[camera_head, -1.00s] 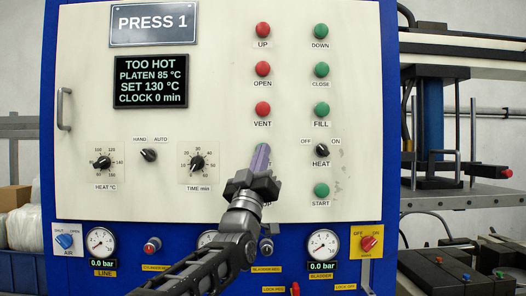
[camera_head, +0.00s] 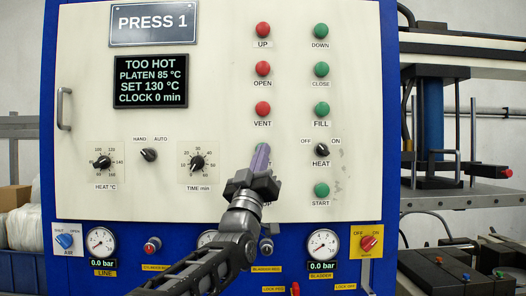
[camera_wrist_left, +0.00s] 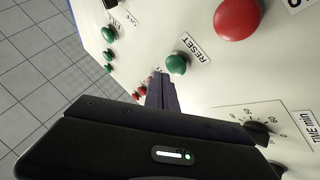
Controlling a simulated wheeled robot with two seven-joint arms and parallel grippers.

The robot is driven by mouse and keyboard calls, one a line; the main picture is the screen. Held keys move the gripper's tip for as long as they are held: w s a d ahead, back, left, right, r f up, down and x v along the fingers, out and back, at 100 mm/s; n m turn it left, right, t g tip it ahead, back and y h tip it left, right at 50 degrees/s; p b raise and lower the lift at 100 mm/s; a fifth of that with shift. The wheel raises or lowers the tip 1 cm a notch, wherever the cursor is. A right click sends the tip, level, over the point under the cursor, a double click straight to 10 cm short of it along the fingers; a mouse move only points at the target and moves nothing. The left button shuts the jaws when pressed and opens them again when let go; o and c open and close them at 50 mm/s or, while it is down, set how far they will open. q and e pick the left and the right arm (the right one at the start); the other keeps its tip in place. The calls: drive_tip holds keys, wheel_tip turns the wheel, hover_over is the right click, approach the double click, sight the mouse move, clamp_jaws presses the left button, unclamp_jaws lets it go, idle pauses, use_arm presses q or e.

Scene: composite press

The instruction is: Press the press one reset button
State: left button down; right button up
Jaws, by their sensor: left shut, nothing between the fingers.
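The panel of press one carries a "PRESS 1" plate (camera_head: 152,22). In the left wrist view the green reset button (camera_wrist_left: 177,63) stands out from the panel beside its "RESET" label (camera_wrist_left: 188,46). In the head view my left gripper (camera_head: 262,150) is in front of that spot and hides most of the button and its label. My left gripper is shut and empty, its fingers pointing at the panel. In the left wrist view its fingertips (camera_wrist_left: 159,80) appear just beside the button; I cannot tell whether they touch it. My right gripper is out of view.
A large red button (camera_wrist_left: 237,18) is near the reset button. The red "VENT" button (camera_head: 263,109) is above my gripper, and the heat switch (camera_head: 321,149) and green "START" button (camera_head: 321,190) are to its right. The display (camera_head: 151,81) reads "TOO HOT", platen 85 °C, set 130 °C.

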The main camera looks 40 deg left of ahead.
use_arm(q)
drive_tip(key=shift+w, duration=0.1)
idle(0.5)
drive_tip(key=shift+w+a, duration=0.25)
drive_tip(key=shift+w+a, duration=0.35)
drive_tip(key=shift+w, duration=0.1)
idle(0.9)
drive_tip(key=shift+s+d+b, duration=0.6)
drive_tip(key=shift+s+b, duration=0.2)
drive_tip(key=shift+b, duration=0.05)
